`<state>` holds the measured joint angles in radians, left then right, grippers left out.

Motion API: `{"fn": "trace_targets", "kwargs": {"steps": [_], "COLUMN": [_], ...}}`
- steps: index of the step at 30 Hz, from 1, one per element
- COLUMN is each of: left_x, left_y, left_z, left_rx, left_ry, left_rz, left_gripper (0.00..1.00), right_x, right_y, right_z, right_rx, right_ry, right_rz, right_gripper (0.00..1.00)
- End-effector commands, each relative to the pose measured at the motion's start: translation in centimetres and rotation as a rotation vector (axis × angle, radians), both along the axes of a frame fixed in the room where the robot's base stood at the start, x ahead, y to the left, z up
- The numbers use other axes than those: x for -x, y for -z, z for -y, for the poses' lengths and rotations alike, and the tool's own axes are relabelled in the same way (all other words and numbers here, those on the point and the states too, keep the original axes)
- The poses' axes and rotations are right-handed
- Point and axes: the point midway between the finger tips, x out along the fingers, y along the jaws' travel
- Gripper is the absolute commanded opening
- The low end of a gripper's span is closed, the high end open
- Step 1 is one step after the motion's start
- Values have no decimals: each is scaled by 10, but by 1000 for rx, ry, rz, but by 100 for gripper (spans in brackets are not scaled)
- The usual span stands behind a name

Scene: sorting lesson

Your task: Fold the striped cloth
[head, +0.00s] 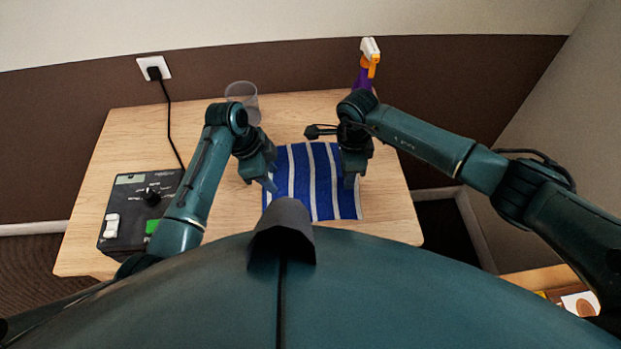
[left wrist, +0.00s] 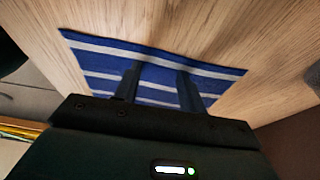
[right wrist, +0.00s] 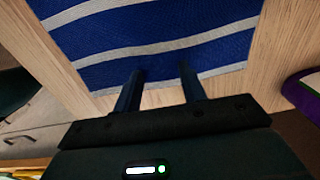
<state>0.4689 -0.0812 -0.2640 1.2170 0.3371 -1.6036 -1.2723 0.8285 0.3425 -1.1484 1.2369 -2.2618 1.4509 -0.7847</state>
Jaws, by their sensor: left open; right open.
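The striped cloth (head: 319,190), blue with white stripes, lies flat and spread out on the wooden table; it also shows in the left wrist view (left wrist: 105,65) and the right wrist view (right wrist: 160,35). My left gripper (head: 261,183) is open at the cloth's left edge, its fingers over the cloth in the left wrist view. My right gripper (head: 350,180) is open over the cloth's right side. Both grippers are empty; I cannot tell whether the fingertips touch the cloth. My arms and body hide parts of its edges.
A clear cup (head: 243,97) stands behind my left arm. A black control box (head: 128,195) sits at the left. The table's right front (head: 395,215) is bare.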

Motion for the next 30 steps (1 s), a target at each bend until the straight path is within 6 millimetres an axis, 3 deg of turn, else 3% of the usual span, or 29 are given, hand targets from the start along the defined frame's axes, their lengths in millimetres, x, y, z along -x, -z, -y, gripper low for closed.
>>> {"fn": "trace_targets", "kwargs": {"steps": [30], "left_x": [0], "left_y": [1], "left_z": [0], "left_rx": [-1], "left_ry": [0], "left_rz": [-2], "left_gripper": [0], "right_x": [1], "right_y": [2], "right_z": [1], "right_rx": [2], "right_ry": [0], "right_rz": [-3], "right_gripper": [0]}}
